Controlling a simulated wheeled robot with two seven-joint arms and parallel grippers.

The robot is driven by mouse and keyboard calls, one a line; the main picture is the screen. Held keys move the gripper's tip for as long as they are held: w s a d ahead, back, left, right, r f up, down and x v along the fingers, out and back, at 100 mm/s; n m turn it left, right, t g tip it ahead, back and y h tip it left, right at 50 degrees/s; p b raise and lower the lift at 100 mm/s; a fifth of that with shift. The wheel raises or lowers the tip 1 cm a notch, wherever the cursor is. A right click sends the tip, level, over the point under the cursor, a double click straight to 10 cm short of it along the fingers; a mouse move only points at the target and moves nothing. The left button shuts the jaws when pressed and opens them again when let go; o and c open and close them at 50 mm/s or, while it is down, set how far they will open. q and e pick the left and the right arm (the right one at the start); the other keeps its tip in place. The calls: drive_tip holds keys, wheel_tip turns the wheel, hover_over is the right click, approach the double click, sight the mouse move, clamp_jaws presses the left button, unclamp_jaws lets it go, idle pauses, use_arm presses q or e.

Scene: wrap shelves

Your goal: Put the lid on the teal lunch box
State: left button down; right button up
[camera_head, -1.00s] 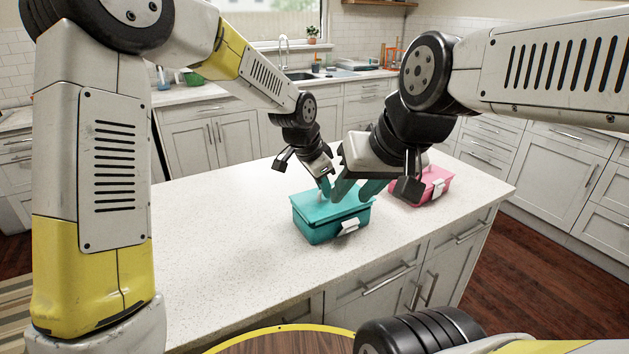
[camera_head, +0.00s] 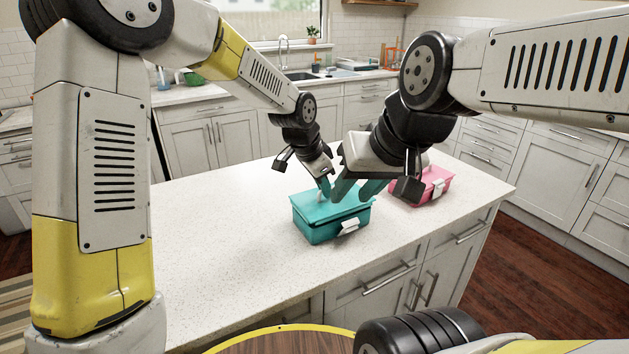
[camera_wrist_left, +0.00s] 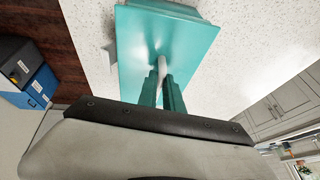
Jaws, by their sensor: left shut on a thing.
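The teal lunch box (camera_head: 320,234) stands on the white island counter, its pale latch (camera_head: 349,226) on the front. Its teal lid (camera_head: 313,207) lies over the box top, slightly tilted, with its edge a little off the rim at the left. My left gripper (camera_head: 326,188) is shut on the lid's small pale handle. In the left wrist view, the fingers (camera_wrist_left: 162,84) pinch that handle (camera_wrist_left: 162,65) on the lid (camera_wrist_left: 190,42). My right gripper (camera_head: 356,190) is open, its two teal fingers apart just above the right part of the lid. The fingers partly hide the lid's far side.
A pink lunch box (camera_head: 434,186) stands on the counter to the right, partly behind my right gripper. The counter (camera_head: 225,240) is clear to the left and in front. Blue and dark boxes (camera_wrist_left: 28,72) show at the left of the left wrist view.

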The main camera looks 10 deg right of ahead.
use_arm(q)
drive_tip(key=shift+f, duration=1.15)
drive_tip(key=c, duration=1.4)
unclamp_jaws()
drive_tip(key=shift+v, duration=3.9)
drive_tip(key=s+a+r+n+t, duration=0.1)
drive_tip(key=s+a+r+n, duration=0.15)
drive_tip(key=a, duration=0.25)
drive_tip(key=s+a+r+n, duration=0.1)
drive_tip(key=s+a+r, duration=0.15)
drive_tip(key=a, duration=0.25)
drive_tip(key=s+a+r+n+t+y, duration=0.1)
drive_tip(key=s+a+r+n+t, duration=0.1)
drive_tip(key=s+a+n, duration=0.8)
drive_tip(key=s+a+r, duration=0.1)
drive_tip(key=s+a, duration=0.4)
drive_tip(key=s, duration=0.1)
drive_tip(key=shift+a+r+y, duration=0.25)
drive_tip(key=shift+a+y, duration=0.05)
